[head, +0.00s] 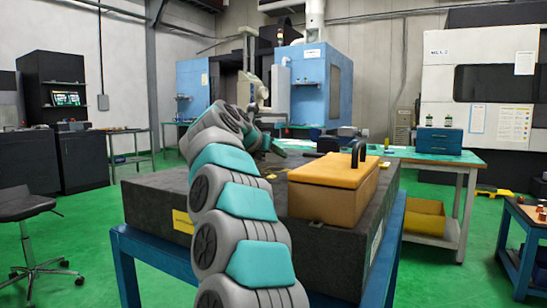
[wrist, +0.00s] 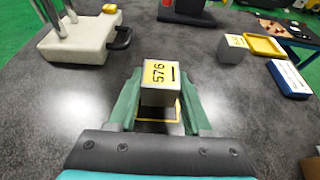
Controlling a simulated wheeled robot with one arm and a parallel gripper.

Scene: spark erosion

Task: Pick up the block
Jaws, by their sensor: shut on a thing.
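A yellow outline (wrist: 172,127) shows on the dark surface on the near side of the block. I cannot tell whether the block touches the surface. In the head view my arm hides the gripper and the block.
A similar grey block (wrist: 233,52) with a yellow label stands at the right, by a yellow tray (wrist: 281,52) and a blue-and-white box (wrist: 288,80). A pale base with a black handle (wrist: 84,42) stands at upper left. An orange case (head: 331,193) sits on the dark slab (head: 338,258).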

